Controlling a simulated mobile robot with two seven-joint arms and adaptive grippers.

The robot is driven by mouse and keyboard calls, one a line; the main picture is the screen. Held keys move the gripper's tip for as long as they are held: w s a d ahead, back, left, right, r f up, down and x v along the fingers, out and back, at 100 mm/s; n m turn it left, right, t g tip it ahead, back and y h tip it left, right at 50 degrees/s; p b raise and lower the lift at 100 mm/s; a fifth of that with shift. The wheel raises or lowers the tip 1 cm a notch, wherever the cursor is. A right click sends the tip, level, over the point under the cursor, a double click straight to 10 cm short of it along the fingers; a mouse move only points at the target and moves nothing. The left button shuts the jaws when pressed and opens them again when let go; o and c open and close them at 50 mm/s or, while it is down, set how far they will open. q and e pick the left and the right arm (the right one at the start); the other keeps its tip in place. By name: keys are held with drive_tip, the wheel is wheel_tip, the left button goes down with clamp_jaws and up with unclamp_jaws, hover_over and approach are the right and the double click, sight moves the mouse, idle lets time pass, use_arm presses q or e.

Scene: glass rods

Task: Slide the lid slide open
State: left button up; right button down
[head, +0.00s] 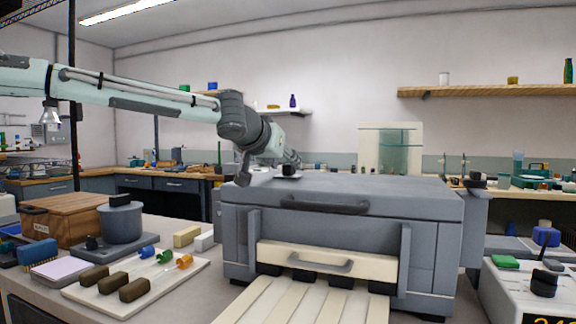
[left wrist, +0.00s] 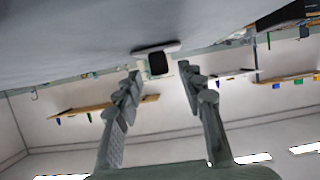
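A large grey box (head: 340,230) stands on the bench with a flat grey lid (head: 390,187) and a dark bar handle on its front. A small black block on a thin plate (head: 289,171) sits at the lid's back left edge; it looks like the lid slide. In the left wrist view the black block (left wrist: 158,64) shows ahead, between the finger lines. My left gripper (head: 268,164) is at the lid's back left, close to the block. Its two fingers (left wrist: 161,86) are apart with nothing between them. Contact with the block cannot be told. My right gripper is out of view.
A cream drawer front (head: 325,262) with a handle and a slatted panel (head: 305,303) are at the box's front. Left are a wooden box (head: 70,218), a grey pot (head: 121,222) and a tray (head: 190,272) of tools. A scale (head: 515,290) stands right.

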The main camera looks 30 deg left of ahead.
use_arm(q)
drive_tip(key=shift+x, duration=1.4)
clamp_jaws()
